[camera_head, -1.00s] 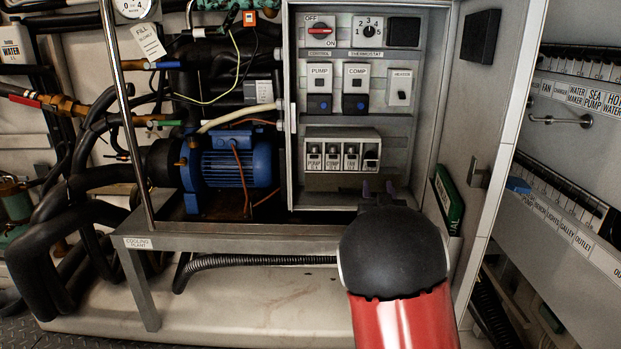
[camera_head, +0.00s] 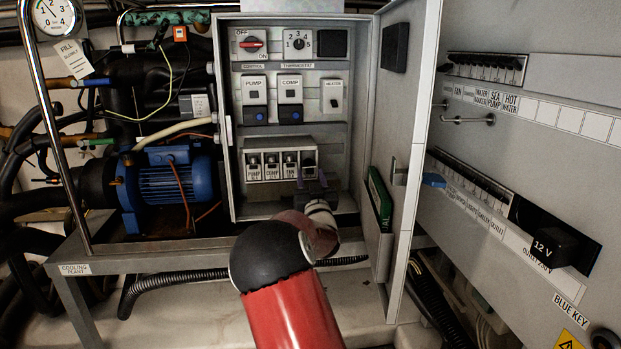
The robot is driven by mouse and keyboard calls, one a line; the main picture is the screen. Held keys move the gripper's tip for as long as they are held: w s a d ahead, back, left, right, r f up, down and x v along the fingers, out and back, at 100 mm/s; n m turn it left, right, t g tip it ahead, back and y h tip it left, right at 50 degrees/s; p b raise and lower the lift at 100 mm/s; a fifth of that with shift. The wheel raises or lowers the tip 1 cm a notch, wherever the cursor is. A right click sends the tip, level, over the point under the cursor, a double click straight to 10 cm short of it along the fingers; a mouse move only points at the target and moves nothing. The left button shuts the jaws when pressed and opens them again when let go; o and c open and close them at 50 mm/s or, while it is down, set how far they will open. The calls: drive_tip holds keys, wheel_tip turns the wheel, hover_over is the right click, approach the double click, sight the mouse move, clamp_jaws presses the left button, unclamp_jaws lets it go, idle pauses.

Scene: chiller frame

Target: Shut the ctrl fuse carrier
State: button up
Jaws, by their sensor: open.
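The fuse row (camera_head: 279,145) is in the lower part of the open control box, with several carriers side by side. The carriers labelled PUMP, COMP and FAN show white faces. The ctrl fuse carrier (camera_head: 309,162) is at the right end; it looks darker than the others and seems tilted outward. Its label and lower part are hidden by my gripper. My gripper (camera_head: 313,184) is open, just below and in front of the ctrl carrier; I cannot tell whether it touches. My red and black arm reaches up to it from below.
The box door (camera_head: 401,120) stands open on the right, with a green item (camera_head: 380,200) low on it. Above the fuses are switches and a red control knob (camera_head: 252,44). A blue motor (camera_head: 168,185) is left of the box, and a grey rail (camera_head: 160,255) runs below.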

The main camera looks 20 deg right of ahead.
sight(308, 163)
clamp_jaws()
drive_tip(key=p, duration=0.1)
drive_tip(key=r+g+p, duration=0.1)
drive_tip(key=shift+w+d+r+g+p, duration=0.1)
drive_tip(key=shift+w+r+g+p, duration=0.1)
drive_tip(key=shift+r+g+p, duration=0.15)
drive_tip(key=g+p, duration=0.1)
drive_tip(key=r+g+y+p, duration=0.1)
drive_tip(key=p, duration=0.1)
drive_tip(key=shift+w+d, duration=0.1)
drive_tip(key=shift+w, duration=0.2)
drive_tip(key=p, duration=0.1)
drive_tip(key=g+p, duration=0.1)
drive_tip(key=p, duration=0.1)
drive_tip(key=shift+w+d+r+g+y, duration=0.1)
drive_tip(key=shift+w+r+g+y, duration=0.1)
drive_tip(key=shift+w+g+y, duration=0.1)
drive_tip(key=shift+w+g+p, duration=0.15)
drive_tip(key=shift+g+p, duration=0.2)
drive_tip(key=shift+p, duration=0.35)
drive_tip(key=shift+f, duration=0.1)
unclamp_jaws()
